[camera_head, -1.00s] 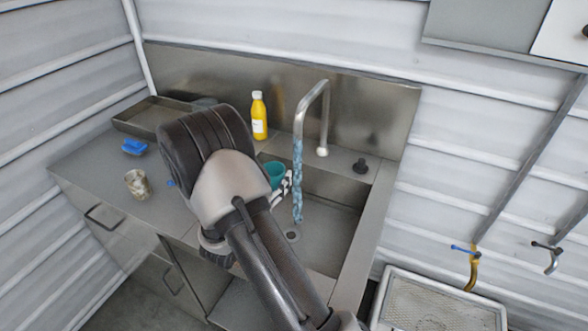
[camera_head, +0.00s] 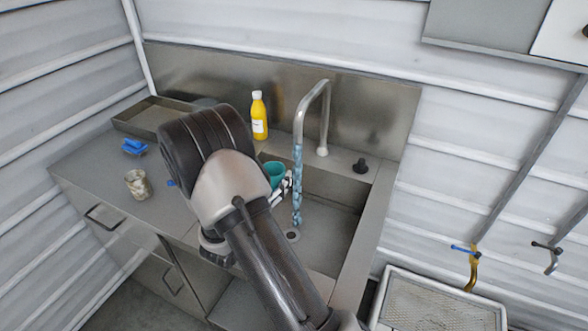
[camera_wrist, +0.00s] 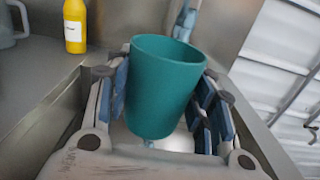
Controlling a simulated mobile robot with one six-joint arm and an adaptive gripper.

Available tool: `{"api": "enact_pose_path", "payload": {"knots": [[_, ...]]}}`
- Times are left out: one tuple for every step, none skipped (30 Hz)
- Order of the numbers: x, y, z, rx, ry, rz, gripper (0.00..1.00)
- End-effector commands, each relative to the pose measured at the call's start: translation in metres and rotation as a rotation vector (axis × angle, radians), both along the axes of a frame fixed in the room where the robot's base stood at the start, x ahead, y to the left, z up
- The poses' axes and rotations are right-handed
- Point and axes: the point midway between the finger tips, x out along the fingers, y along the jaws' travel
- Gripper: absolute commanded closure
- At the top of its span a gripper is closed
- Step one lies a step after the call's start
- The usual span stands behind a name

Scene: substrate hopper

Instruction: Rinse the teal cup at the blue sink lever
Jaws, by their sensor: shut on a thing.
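The teal cup (camera_wrist: 160,90) is upright between the blue pads of my gripper (camera_wrist: 165,105), which is shut on it. In the head view the cup (camera_head: 274,171) shows at the tip of my gripper (camera_head: 283,188), over the left part of the sink basin (camera_head: 330,225). A blue-white water stream (camera_head: 297,185) falls from the bent faucet (camera_head: 305,105) toward the drain, just right of the cup. The cup and the stream look apart in the head view. My arm hides part of the counter and any blue sink lever there; only a small blue bit (camera_head: 171,183) shows beside my arm.
A yellow bottle (camera_head: 259,117) stands behind the sink. A stained cup (camera_head: 138,185), a blue sponge-like item (camera_head: 134,147) and a metal tray (camera_head: 128,124) are on the left counter. A black knob (camera_head: 361,166) is right of the faucet. A blue-handled wall tap (camera_head: 471,262) is at lower right.

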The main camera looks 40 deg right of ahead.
Motion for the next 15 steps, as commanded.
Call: {"api": "enact_pose_path", "payload": {"knots": [[0.000, 0.000, 0.000, 0.000, 0.000, 0.000, 0.75], [0.000, 0.000, 0.000, 0.000, 0.000, 0.000, 0.75], [0.000, 0.000, 0.001, 0.000, 0.000, 0.000, 0.75], [0.000, 0.001, 0.002, 0.000, 0.000, 0.001, 0.75], [0.000, 0.003, 0.003, 0.000, 0.000, 0.001, 0.75], [0.000, 0.005, 0.005, -0.001, -0.001, 0.001, 0.75], [0.000, 0.007, 0.007, -0.001, -0.001, 0.001, 0.75], [0.000, 0.010, 0.010, -0.001, -0.001, 0.002, 0.75], [0.000, 0.013, 0.013, -0.001, -0.001, 0.003, 0.75], [0.000, 0.015, 0.015, -0.001, 0.000, 0.003, 0.75], [-0.001, 0.018, 0.016, -0.001, 0.000, 0.002, 0.75], [-0.001, 0.021, 0.019, -0.001, 0.000, 0.002, 0.75], [-0.001, 0.023, 0.021, -0.001, 0.000, 0.003, 0.75], [-0.001, 0.026, 0.023, -0.001, 0.000, 0.003, 0.75], [-0.002, 0.029, 0.025, -0.001, 0.000, 0.002, 0.75]]}}
